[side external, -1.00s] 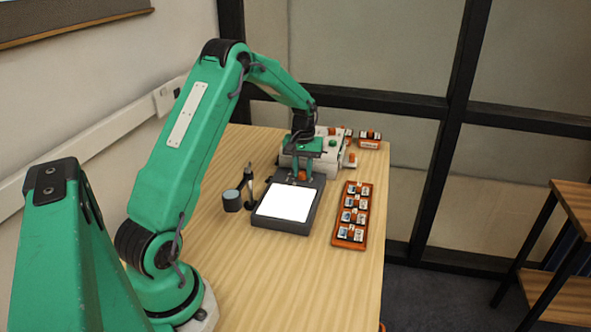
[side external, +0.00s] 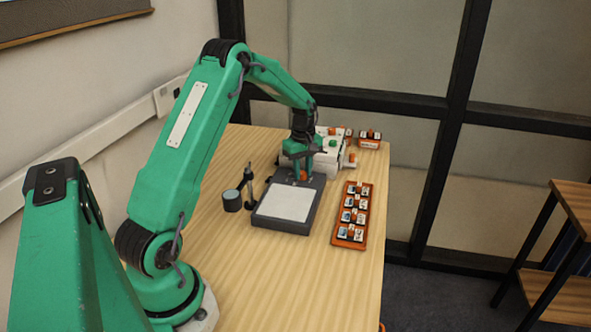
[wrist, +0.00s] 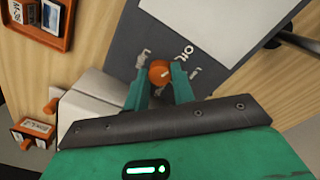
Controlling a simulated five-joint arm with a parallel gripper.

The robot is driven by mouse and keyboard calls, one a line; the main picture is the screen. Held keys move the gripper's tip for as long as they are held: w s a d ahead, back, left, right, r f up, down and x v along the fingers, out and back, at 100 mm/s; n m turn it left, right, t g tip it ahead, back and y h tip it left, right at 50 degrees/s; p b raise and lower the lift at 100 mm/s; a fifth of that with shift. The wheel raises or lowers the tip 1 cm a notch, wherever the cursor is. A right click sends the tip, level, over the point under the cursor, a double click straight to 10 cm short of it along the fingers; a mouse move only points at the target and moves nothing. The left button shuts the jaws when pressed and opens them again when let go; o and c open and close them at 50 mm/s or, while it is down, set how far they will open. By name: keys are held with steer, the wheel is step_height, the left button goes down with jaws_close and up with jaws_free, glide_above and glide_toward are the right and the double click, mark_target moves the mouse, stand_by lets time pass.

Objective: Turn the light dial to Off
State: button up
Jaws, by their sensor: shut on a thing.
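The light box (side external: 262,220) is a dark slab with a pale screen (side external: 290,205) that now looks dull grey. Its orange dial (wrist: 160,73) sits on the dark border, with small white markings (wrist: 185,52) beside it that I cannot read with certainty. My gripper (wrist: 160,80) is shut on the dial, one green finger on each side. In the side view my gripper (side external: 301,177) points down at the far edge of the light box, and its fingers partly cover the dial.
An orange tray (side external: 337,240) of several slides lies right of the light box. A stand with a dark round part (side external: 232,200) is at its left. White boxes (side external: 330,160) and a small orange tray (side external: 369,144) stand behind. The front of the table is clear.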

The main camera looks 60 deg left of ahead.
mark_target(303, 173)
stand_by(0.4)
steer(key=o, duration=1)
steer(key=shift+r, duration=0.1)
steer(key=shift+r, duration=3.85)
